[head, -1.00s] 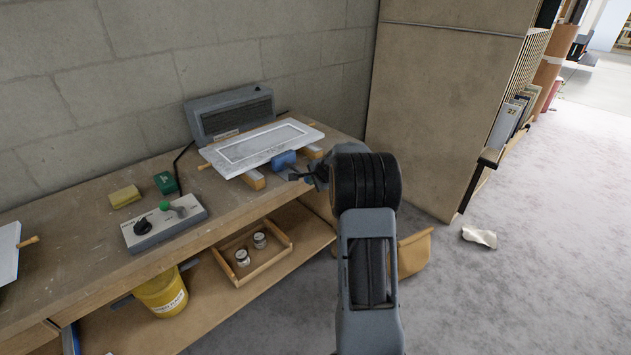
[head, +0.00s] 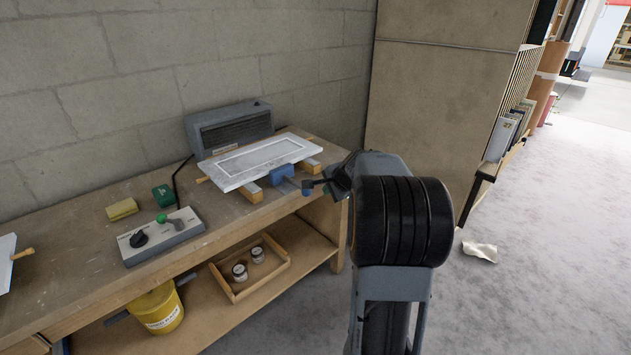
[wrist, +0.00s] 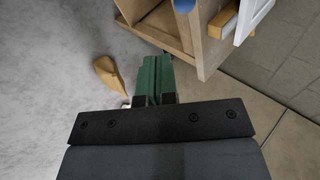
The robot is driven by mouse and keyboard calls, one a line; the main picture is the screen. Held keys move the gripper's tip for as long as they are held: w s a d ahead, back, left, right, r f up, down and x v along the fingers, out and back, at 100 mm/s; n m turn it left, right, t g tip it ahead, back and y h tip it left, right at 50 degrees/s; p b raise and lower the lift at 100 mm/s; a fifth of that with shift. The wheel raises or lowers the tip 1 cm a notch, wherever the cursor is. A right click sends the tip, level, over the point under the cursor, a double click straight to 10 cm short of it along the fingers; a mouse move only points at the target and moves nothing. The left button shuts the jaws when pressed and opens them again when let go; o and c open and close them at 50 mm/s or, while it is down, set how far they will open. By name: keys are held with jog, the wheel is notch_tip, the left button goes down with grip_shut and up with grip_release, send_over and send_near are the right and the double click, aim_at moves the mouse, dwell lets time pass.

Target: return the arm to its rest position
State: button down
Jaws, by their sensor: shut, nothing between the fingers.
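My gripper (head: 312,184) is at the right end of the workbench, close to the blue clamp (head: 282,174) and the white panel (head: 262,162) in the head view. My arm rises from the bottom of the head view and hides part of the floor and cabinet.
The workbench (head: 80,231) holds a control box (head: 160,238), a green block (head: 163,195), a sponge (head: 122,209) and a grey heater (head: 230,128). A tall cabinet (head: 440,110) stands behind my arm. Crumpled paper (head: 480,251) lies on open floor at right.

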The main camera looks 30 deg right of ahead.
jog(key=shift+s+r, duration=0.15)
jog(key=shift+s, duration=0.05)
jog(key=s+a+f+n+g+y+p, duration=0.15)
jog(key=s+a+n+g, duration=0.25)
jog(key=s+a+n, duration=0.45)
jog(key=s+a+r+n+p, duration=0.3)
jog(key=s+a+r+n, duration=0.1)
jog(key=a, duration=0.4)
jog(key=s+a+r+n+h+p, duration=0.1)
jog(key=s+a+r+n+p, duration=0.3)
jog(key=s+a+n, duration=0.2)
jog(key=s+a, duration=0.2)
jog(key=s, duration=0.1)
jog(key=shift+a+r+g, duration=0.2)
jog(key=shift+r+g, duration=0.1)
jog(key=shift+r, duration=0.1)
